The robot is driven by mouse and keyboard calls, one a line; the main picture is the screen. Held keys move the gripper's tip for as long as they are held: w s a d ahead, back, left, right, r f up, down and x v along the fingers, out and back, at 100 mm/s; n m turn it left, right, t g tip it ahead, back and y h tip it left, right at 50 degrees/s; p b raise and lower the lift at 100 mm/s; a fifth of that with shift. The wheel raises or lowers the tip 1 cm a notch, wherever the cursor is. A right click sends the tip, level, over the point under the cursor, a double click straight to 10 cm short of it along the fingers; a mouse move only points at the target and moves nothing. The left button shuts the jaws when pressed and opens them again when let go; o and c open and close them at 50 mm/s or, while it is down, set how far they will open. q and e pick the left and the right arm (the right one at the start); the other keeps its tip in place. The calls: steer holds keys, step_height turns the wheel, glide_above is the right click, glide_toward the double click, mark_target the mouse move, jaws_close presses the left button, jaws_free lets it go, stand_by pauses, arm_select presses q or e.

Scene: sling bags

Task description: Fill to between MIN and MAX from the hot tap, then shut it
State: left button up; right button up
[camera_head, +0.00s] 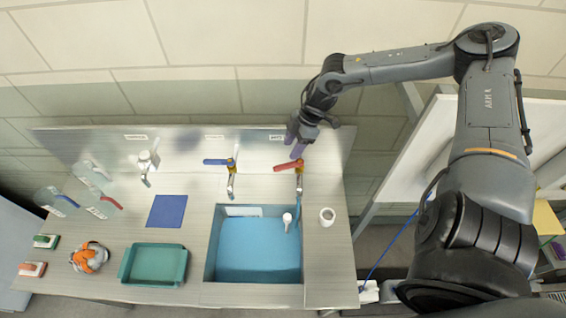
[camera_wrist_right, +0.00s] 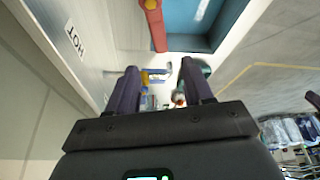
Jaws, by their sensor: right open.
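The hot tap has a red lever (camera_head: 289,165) and stands at the sink's back right edge; the lever points left. In the right wrist view the lever (camera_wrist_right: 156,28) lies at the top, near a HOT label (camera_wrist_right: 75,40). My right gripper (camera_head: 299,145) is open and empty, just above and behind the lever, apart from it as far as I can tell. The sink (camera_head: 210,245) has a blue interior (camera_head: 258,258); I cannot tell water from lining. A pale label (camera_head: 243,211) on its back wall is too small to read. My left gripper is out of view.
A blue-levered tap (camera_head: 217,162) stands left of the red one. A small white object (camera_head: 287,220) is in the sink and a white ring (camera_head: 327,216) lies to its right. A green tray (camera_head: 153,264), blue mat (camera_head: 167,211) and orange-grey item (camera_head: 89,257) are left.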

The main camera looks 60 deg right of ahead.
mark_target(281, 167)
steer(key=shift+b+x, duration=0.5)
steer(key=shift+x, duration=3.8)
jaws_close()
